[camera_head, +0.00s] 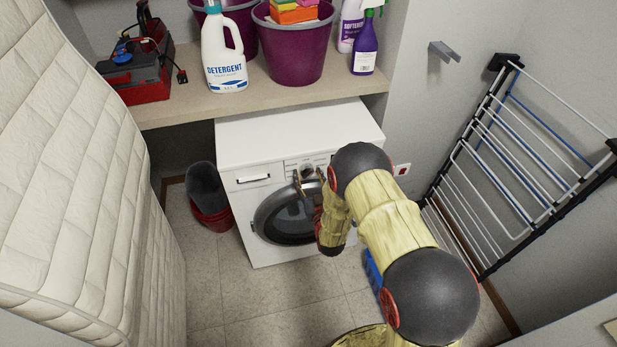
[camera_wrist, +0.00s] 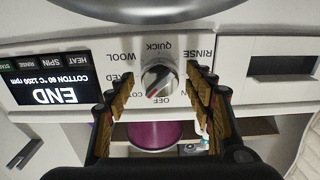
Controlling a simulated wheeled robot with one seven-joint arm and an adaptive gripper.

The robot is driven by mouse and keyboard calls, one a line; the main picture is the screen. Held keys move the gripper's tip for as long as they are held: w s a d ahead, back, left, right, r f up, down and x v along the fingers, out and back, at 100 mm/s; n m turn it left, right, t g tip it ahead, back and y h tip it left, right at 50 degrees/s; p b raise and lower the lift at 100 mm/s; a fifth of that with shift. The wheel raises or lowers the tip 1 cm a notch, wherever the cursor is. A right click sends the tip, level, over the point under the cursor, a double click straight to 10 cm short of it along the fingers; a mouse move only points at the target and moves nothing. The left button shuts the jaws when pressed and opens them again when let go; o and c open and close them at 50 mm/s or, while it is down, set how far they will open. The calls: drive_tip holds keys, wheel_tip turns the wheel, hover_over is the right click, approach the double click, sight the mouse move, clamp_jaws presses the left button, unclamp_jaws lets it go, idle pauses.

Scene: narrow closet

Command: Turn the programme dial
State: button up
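The programme dial (camera_wrist: 159,78) is a round silver knob on the white washing machine's (camera_head: 285,135) front panel. Its red mark points to the lower left in the wrist view, near the OFF and COTTON side. The wrist view shows the panel upside down. My gripper (camera_wrist: 160,74) is open, its two fingers on either side of the dial with a visible gap to each. Whether the fingertips reach the dial's depth is hard to tell. In the head view the dial (camera_head: 307,171) shows small between the fingers, beside my arm.
The display (camera_wrist: 57,84) reads END and COTTON 60 °C. The round door (camera_head: 285,217) is below the panel. A shelf (camera_head: 190,105) with detergent (camera_head: 224,60) and purple buckets (camera_head: 295,50) hangs above. A mattress (camera_head: 75,190) stands left, a drying rack (camera_head: 530,160) right.

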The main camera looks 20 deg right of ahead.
drive_tip(key=c, duration=1)
drive_tip(key=shift+n, duration=0.4)
drive_tip(key=n+b, duration=0.1)
drive_tip(key=n, duration=0.2)
drive_tip(key=shift+d+n+b, duration=0.1)
drive_tip(key=shift+n+b, duration=0.75)
drive_tip(key=shift+n, duration=1.65)
drive_tip(key=o, duration=1.1)
drive_tip(key=shift+o, duration=0.4)
